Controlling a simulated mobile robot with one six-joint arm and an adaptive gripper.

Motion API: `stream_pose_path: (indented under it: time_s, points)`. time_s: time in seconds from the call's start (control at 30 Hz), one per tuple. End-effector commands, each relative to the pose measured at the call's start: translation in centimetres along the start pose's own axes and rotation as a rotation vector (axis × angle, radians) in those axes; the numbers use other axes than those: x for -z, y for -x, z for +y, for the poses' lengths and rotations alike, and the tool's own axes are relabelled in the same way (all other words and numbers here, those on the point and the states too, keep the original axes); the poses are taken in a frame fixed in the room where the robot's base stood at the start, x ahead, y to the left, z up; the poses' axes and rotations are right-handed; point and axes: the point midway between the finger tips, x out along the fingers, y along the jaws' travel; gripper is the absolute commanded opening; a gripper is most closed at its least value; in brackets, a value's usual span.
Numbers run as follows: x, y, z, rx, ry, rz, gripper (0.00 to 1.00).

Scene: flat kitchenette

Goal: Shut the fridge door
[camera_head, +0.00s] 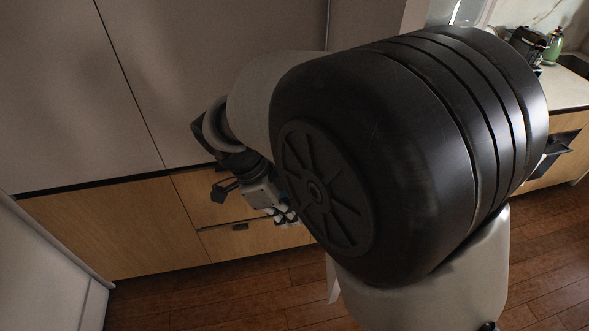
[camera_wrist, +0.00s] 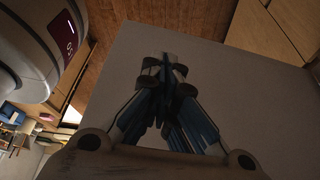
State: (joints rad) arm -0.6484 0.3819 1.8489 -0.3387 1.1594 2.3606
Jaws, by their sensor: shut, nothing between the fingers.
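My gripper (camera_head: 226,189) is beyond my large black arm joint, in front of the wooden drawer fronts in the head view. In the wrist view its fingers (camera_wrist: 165,68) are together and hold nothing. Behind them is a broad flat grey panel (camera_wrist: 225,75); I cannot tell for certain whether it is the fridge door, or whether the fingers touch it. A pale upright panel (camera_head: 45,268) with a visible edge stands at the lower left of the head view and may be the fridge door. No fridge interior shows. My arm hides much of the middle.
Tall pale cabinet fronts (camera_head: 235,60) stand above wooden drawers (camera_head: 110,225). A counter (camera_head: 565,88) with a green bottle (camera_head: 554,45) is at the right. Wooden floor (camera_head: 225,295) shows clear at the bottom. A blue chair (camera_wrist: 12,116) is far off in the wrist view.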

Motion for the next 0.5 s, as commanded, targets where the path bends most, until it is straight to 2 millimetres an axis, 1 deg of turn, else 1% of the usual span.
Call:
stream_pose_path:
  time_s: [0.03,0.1,0.33,0.4,0.5]
  points:
    - [0.0,-1.4,0.0,-0.003,0.000,0.003,0.00]
    - [0.0,-2.9,0.1,-0.004,0.001,0.003,0.00]
    - [0.0,-7.8,0.1,-0.004,0.001,0.001,0.00]
    - [1.2,-7.9,0.0,-0.001,-0.003,-0.001,0.00]
    - [2.5,-8.4,0.0,-0.001,-0.002,-0.001,0.00]
